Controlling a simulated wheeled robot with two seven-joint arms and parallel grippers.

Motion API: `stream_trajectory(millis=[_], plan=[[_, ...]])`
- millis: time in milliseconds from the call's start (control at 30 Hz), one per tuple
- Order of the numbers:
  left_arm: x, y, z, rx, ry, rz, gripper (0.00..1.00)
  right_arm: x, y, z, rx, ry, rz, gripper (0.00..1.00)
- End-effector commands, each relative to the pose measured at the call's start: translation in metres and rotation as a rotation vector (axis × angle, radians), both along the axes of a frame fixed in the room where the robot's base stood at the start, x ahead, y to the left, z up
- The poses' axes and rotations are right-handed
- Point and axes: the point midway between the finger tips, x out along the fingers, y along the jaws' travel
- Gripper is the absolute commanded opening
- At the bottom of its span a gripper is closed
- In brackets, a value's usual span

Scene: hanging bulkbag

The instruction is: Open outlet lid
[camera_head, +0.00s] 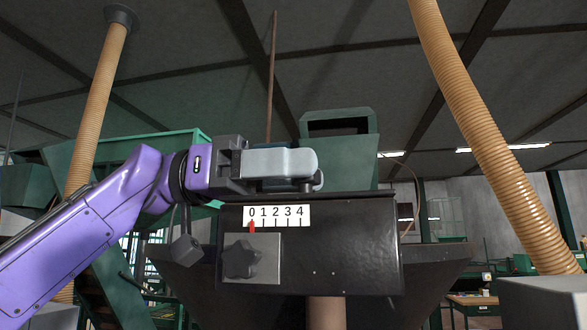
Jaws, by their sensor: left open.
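A black metal outlet box (345,245) stands in the middle of the camera_head view. Its front carries a white scale (277,216) numbered 0 to 4, with a red pointer (251,227) at 0. Below the scale is a grey plate with a dark star-shaped knob (241,259). I cannot tell clearly which part is the lid. My left gripper (308,170) reaches in from the left, just above the box's top edge. It is open, pointing right, and its grey fingers hide part of what is behind. A small dark peg (317,181) shows by the fingertips. My right gripper is out of view.
A green metal hopper (345,158) rises behind the box. Ribbed tan hoses hang at the left (97,105) and right (480,125). A tan pipe (326,313) comes down under the box. Green stairs and framework stand at the left.

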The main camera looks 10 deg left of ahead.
Motion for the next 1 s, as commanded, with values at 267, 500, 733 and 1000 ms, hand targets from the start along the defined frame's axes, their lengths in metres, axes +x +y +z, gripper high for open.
stream_trajectory(millis=[267,500,733,1000], plan=[[0.000,0.000,0.000,0.000,0.000,0.000,0.32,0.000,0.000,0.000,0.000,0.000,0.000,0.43],[0.000,0.000,0.000,0.001,0.001,0.000,0.00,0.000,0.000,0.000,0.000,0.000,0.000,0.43],[0.001,0.000,0.003,0.001,0.040,0.000,0.00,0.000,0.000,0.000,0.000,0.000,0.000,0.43],[0.008,0.001,0.017,0.002,0.206,0.007,0.00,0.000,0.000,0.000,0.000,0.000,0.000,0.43]])
